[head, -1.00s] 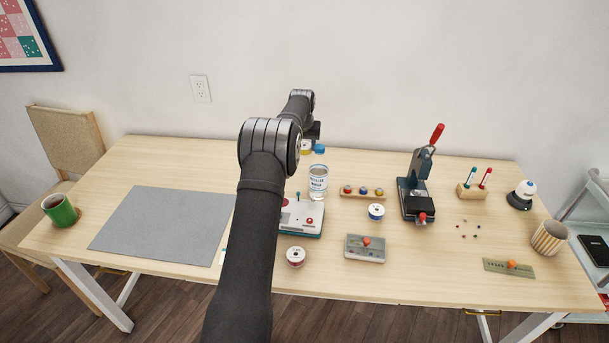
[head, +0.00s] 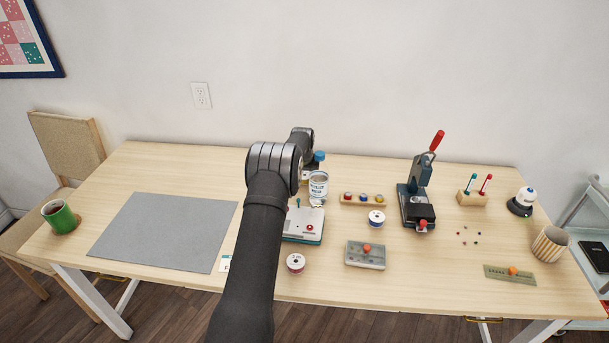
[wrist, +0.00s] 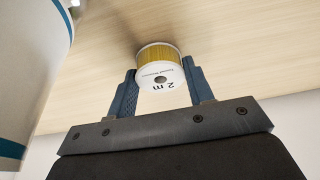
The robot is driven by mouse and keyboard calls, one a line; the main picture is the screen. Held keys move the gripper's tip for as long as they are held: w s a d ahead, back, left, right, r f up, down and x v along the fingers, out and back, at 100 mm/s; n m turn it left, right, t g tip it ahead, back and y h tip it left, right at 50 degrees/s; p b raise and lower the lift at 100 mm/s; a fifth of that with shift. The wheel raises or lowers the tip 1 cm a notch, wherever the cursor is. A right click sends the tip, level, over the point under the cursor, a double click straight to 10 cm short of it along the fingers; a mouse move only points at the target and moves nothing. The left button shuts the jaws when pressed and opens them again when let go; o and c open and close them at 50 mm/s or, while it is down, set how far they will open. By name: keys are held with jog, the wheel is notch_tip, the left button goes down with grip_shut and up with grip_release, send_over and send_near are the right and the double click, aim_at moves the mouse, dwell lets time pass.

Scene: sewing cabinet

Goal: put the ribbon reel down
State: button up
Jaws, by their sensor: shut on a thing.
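The ribbon reel (wrist: 160,68), white with yellow ribbon and "2 m" printed on its face, is between the two fingers of my gripper (wrist: 159,72) in the wrist view. The gripper is shut on it. The reel is close to the wooden table top, with a dark shadow beside it; I cannot tell whether it touches.

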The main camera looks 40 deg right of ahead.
jog(key=shift+f, duration=0.1)
jog(key=o, duration=0.9)
jog(key=shift+o, duration=0.2)
jog(key=v, duration=1.2)
